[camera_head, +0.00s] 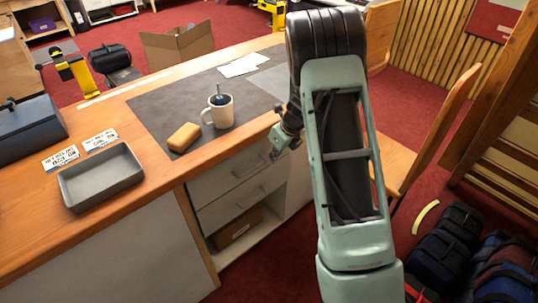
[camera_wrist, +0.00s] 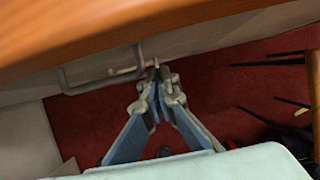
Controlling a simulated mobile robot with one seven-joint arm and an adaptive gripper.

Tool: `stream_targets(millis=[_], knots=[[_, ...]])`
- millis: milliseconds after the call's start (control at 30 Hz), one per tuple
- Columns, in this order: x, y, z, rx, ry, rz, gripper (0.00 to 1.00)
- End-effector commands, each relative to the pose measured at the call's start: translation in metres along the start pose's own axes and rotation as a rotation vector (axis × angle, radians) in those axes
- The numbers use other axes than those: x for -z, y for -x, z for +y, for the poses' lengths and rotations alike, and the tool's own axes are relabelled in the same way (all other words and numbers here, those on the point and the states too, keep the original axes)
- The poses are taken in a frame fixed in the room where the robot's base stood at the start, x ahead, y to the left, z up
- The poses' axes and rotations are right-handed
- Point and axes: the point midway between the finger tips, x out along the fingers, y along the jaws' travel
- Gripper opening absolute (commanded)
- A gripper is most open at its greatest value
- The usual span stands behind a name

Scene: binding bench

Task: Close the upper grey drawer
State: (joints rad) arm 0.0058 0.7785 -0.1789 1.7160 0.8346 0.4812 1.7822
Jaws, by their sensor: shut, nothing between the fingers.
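The upper grey drawer (camera_head: 225,175) is under the bench top, with a bar handle on its front. The bench edge hides its top, so I cannot tell exactly how far it stands out. In the wrist view its front (camera_wrist: 190,38) runs below the wooden edge, with the handle (camera_wrist: 66,82) at the left. My gripper (camera_wrist: 157,72) is shut and empty, its tips by the right end of the handle; I cannot tell whether they touch. In the head view my gripper (camera_head: 281,146) is beside the bench front, partly behind my arm.
A lower drawer (camera_head: 225,212) and an open shelf with a cardboard box (camera_head: 238,232) are below. On the bench (camera_head: 130,215) are a mug (camera_head: 222,112), a yellow block (camera_head: 184,137) and a grey tray (camera_head: 100,178). A wooden chair (camera_head: 432,130) and bags (camera_head: 445,240) stand right.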

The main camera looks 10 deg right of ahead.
Motion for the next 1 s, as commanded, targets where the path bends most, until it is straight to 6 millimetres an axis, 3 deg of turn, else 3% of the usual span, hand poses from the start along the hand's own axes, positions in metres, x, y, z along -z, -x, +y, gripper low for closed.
stream_targets(millis=[200,400,767,867,1000], knots=[[0.000,0.047,-0.001,0.001,0.002,-0.002,0.00],[0.002,0.082,-0.001,0.000,0.000,0.001,0.00],[0.003,0.101,-0.001,0.001,0.007,0.004,0.00],[-0.003,0.105,-0.005,0.028,0.083,0.001,0.00],[-0.025,0.126,-0.021,0.137,0.385,-0.002,0.00]])
